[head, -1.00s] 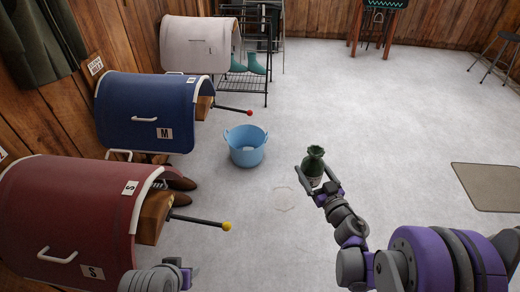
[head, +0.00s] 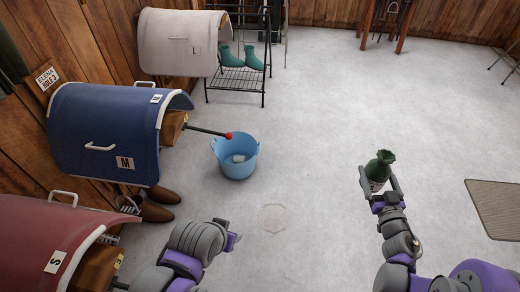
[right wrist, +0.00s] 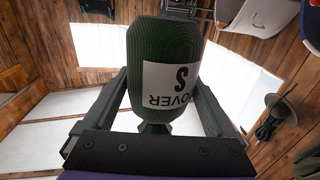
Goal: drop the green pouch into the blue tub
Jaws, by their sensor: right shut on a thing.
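The green pouch (head: 381,166) is dark green with a gathered top and a white label. My right gripper (head: 378,180) is shut on it and holds it at the right of the head view, well to the right of the tub. In the right wrist view the pouch (right wrist: 165,75) sits between the two fingers, with an "S" on its label. The light blue tub (head: 236,168) stands on the floor left of centre, open at the top, with a small whitish patch inside. My left gripper (head: 233,240) is low left of centre, seen from behind; its fingers are not clear.
A red-tipped rod (head: 205,131) from the blue saddle rack (head: 105,130) reaches over near the tub's rim. A maroon rack (head: 40,235) is at lower left. A black boot stand (head: 238,80) is behind the tub. Floor between pouch and tub is clear.

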